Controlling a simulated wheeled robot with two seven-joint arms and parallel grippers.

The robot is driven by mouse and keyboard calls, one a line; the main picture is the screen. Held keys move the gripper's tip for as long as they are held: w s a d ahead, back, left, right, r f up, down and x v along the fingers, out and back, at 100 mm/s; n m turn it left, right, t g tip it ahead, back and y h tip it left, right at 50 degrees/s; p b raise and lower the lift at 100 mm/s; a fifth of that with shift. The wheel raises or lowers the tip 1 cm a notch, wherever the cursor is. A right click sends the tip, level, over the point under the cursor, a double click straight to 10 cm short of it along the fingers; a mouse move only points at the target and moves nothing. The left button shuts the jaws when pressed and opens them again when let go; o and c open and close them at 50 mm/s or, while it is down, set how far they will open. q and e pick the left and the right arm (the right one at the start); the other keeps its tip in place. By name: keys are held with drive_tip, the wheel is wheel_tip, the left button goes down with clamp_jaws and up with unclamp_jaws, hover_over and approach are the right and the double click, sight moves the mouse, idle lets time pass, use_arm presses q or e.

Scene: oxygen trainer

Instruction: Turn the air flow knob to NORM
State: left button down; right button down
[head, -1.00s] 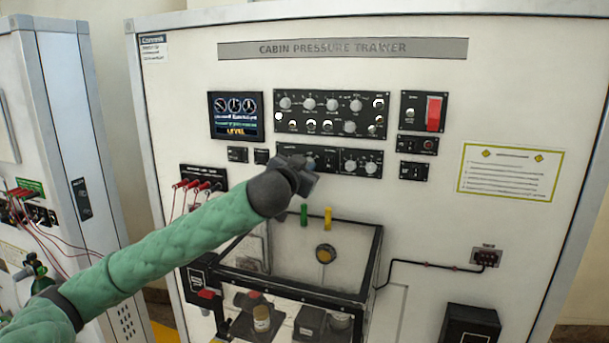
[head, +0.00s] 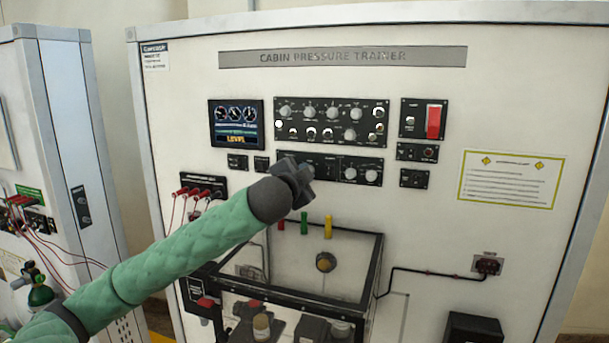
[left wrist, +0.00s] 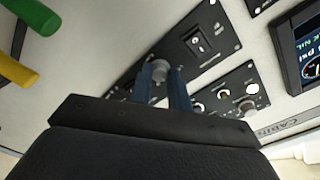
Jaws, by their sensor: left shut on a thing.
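My left gripper (head: 301,181) is at the lower knob panel (head: 362,171) of the trainer, over its left part. In the left wrist view, the two blue fingers (left wrist: 163,88) stand on either side of a grey round knob (left wrist: 159,69), shut on it. I take this as the air flow knob, but its label and pointer cannot be read. The gripper hides the knob in the head view. Two other knobs show on the right part of that panel. My right gripper is in neither view.
Above are a larger knob panel (head: 331,121) and a lit screen (head: 236,124). Below, a clear-sided box (head: 340,262) juts out, with red, green and yellow (head: 328,226) pegs above it. Red plugs with cables (head: 198,191) sit left, close to my forearm.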

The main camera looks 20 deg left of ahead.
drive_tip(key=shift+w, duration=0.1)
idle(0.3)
use_arm(q)
drive_tip(key=c, duration=1.3)
unclamp_jaws()
drive_tip(key=shift+s, duration=0.1)
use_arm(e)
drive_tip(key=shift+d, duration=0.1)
use_arm(q)
drive_tip(key=shift+s+a+r+b, duration=0.1)
drive_tip(key=shift+s+b, duration=0.95)
drive_tip(key=shift+s, duration=0.9)
drive_tip(key=shift+s+a+b, duration=0.1)
drive_tip(key=shift+s+b, duration=0.9)
drive_tip(key=shift+s, duration=0.9)
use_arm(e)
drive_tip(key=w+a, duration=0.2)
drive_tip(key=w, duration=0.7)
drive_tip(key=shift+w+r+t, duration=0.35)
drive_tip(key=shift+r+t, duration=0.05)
